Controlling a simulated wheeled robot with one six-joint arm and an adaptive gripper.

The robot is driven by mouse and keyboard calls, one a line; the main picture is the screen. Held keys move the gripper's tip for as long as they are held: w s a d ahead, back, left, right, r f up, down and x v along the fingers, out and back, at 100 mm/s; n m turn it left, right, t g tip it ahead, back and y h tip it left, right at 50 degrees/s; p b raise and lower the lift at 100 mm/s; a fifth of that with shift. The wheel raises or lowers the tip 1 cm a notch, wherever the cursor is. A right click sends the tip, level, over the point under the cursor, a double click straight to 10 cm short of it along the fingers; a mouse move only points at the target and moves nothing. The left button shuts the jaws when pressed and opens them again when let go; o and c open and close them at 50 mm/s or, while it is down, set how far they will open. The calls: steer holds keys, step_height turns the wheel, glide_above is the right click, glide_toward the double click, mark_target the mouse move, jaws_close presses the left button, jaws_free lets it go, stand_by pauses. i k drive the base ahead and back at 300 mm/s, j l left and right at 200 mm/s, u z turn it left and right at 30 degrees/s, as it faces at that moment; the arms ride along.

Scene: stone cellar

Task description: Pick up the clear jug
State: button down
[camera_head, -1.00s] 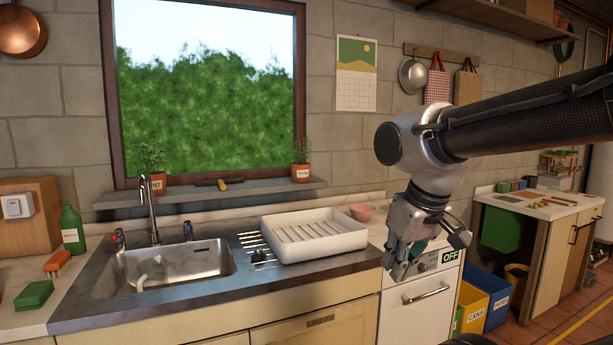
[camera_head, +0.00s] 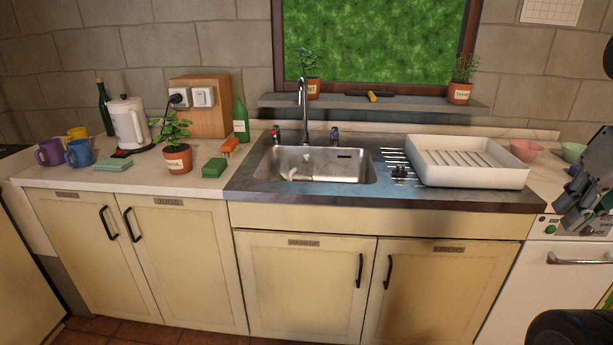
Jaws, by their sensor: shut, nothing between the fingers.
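I see no clear jug in this view. A cupboard door labelled JUGS (camera_head: 185,260) is shut, below the counter left of the sink. It has a dark vertical handle at its upper left, and whatever is behind it is hidden. My gripper (camera_head: 577,222) is at the right edge of the picture, partly cut off, in front of the white appliance. It is shut and empty, far to the right of the JUGS door.
The counter holds several mugs (camera_head: 79,153), a white kettle (camera_head: 127,124), a potted plant (camera_head: 178,160) and a green bottle (camera_head: 241,120). A sink (camera_head: 320,165) and white dish rack (camera_head: 465,175) stand right of them. Other cupboard doors are shut. Floor shows at lower left.

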mark_target(301, 167)
steer(key=i+j+u, duration=0.25)
steer(key=i+j, duration=0.4)
steer(key=j, duration=0.15)
steer(key=i+j+u, duration=0.3)
steer(key=i+j, duration=0.35)
